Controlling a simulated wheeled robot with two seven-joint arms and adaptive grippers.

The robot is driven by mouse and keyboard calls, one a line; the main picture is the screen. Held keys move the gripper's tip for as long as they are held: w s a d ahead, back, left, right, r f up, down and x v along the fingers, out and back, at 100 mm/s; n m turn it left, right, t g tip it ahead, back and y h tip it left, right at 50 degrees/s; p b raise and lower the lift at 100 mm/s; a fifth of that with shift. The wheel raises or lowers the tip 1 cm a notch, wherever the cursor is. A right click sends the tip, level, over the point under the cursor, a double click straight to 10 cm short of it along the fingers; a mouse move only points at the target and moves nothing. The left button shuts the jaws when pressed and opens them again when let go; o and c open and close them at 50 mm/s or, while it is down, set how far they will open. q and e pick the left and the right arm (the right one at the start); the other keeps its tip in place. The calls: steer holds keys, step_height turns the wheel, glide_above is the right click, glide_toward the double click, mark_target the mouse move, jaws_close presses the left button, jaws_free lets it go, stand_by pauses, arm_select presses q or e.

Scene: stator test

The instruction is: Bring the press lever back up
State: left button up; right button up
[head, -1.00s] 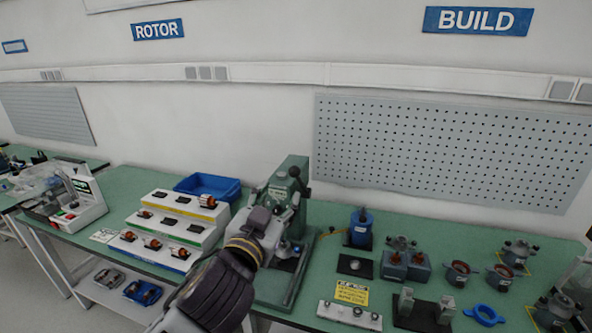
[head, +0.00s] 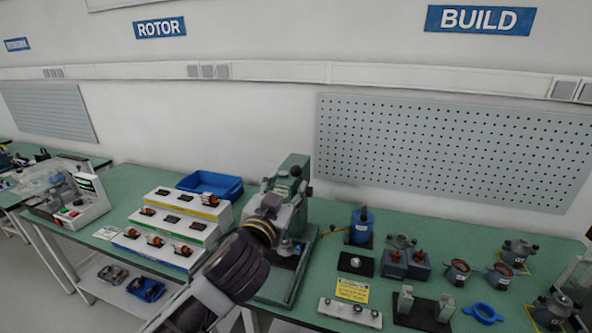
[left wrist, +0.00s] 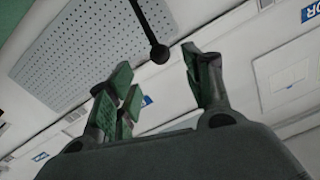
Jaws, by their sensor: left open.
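The green press (head: 293,172) stands on the bench, with its upper body behind my left gripper. In the left wrist view its lever is a thin dark rod ending in a black ball knob (left wrist: 159,54). The knob shows in the gap between my open left fingers (left wrist: 160,85), near the tips, and nothing is held. I cannot tell how deep the knob lies. In the head view my left gripper (head: 283,208) is in front of the press, and the fingertips are hard to make out. The lever is hard to tell apart there. My right gripper is not in view.
A stepped white rack (head: 168,227) with rotors stands left of the press, with a blue bin (head: 210,185) behind it. A perforated panel (head: 450,150) is behind.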

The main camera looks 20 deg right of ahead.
mark_target(294, 173)
arm_select(q)
steer(key=shift+p+x, duration=0.5)
steer(key=shift+x, duration=1.9)
steer(key=shift+p+x, duration=0.35)
steer(key=shift+x, duration=1.25)
steer(key=shift+w+d, duration=0.3)
steer(key=shift+w, duration=0.15)
steer(key=shift+c, duration=0.2)
jaws_close()
